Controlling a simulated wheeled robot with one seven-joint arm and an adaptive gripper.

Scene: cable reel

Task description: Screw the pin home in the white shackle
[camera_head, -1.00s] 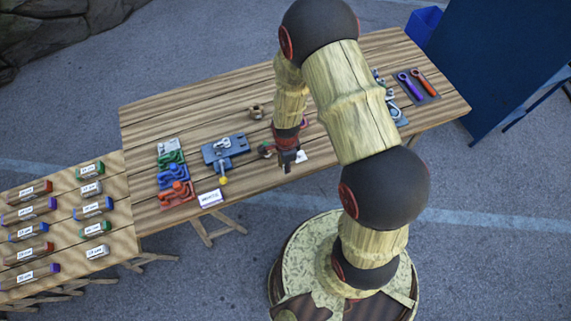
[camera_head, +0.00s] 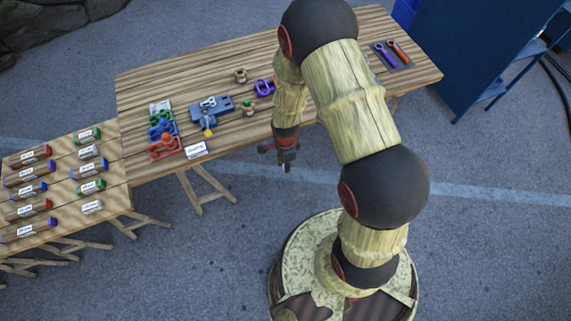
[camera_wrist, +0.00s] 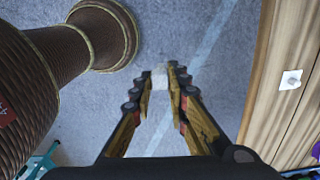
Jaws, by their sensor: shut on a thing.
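My gripper (camera_head: 286,167) hangs in front of the table's front edge, over the floor. In the wrist view its fingers (camera_wrist: 160,78) are close around a small pale thing (camera_wrist: 159,76) at the tips; I cannot tell whether it is the pin. A pale shackle (camera_head: 208,102), probably the white one, appears on the grey-blue fixture (camera_head: 224,103) on the table, left of my gripper and well apart from it. Whether a pin sits in it is too small to tell.
A purple shackle (camera_head: 264,87) and a brown nut-like piece (camera_head: 240,76) lie right of the fixture. Two tools (camera_head: 392,54) lie on a dark mat. A side table (camera_head: 65,150) holds labelled cylinders.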

